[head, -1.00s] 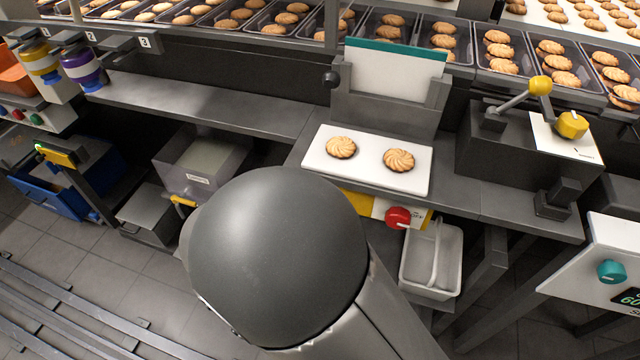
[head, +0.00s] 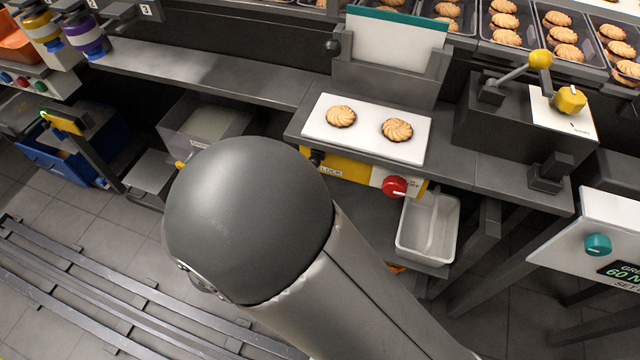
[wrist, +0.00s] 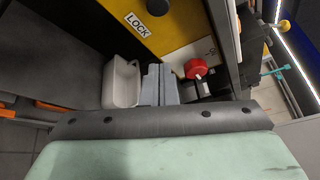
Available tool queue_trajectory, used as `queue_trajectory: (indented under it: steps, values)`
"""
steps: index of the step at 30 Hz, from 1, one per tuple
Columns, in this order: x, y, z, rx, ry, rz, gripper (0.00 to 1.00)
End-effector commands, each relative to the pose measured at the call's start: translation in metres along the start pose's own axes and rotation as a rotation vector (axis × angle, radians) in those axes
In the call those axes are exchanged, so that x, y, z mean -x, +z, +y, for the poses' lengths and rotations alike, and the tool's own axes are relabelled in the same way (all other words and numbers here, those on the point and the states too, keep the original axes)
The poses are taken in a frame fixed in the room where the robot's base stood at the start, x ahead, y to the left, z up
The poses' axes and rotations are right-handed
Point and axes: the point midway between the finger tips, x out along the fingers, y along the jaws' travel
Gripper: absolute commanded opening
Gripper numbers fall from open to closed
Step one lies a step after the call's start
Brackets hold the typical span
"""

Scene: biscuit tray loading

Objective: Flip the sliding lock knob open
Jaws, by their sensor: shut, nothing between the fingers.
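The lock knob (head: 317,158) is a small dark knob on a yellow panel marked LOCK, under the front edge of the counter. In the wrist view the dark round knob (wrist: 157,20) shows at the top, beside the white LOCK label (wrist: 137,26). My gripper (wrist: 158,72) shows in the wrist view as two grey fingers side by side, shut and empty, pointing towards the yellow panel. The knob lies above the fingertips in that picture, apart from them. My arm hides the gripper in the head view.
A red knob (head: 395,187) sits on the panel's right part, close to the fingers in the wrist view (wrist: 197,68). A white tray (head: 428,228) is below the counter. A white plate (head: 368,148) with two biscuits lies above the panel. A lever (head: 540,62) stands at right.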

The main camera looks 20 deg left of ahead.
Motion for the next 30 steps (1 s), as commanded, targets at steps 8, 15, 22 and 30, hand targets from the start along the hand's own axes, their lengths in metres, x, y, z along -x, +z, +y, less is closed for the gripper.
queue_trajectory:
  steps: [8,15,22,30]
  values:
    - [0.032,0.0,0.0,0.001,0.0,0.0,0.0]
    - [0.035,0.0,0.0,0.0,0.0,0.0,0.0]
    - [0.034,0.0,0.0,0.001,0.0,0.0,0.0]
    - [0.019,-0.002,-0.019,-0.06,-0.002,0.07,0.0]
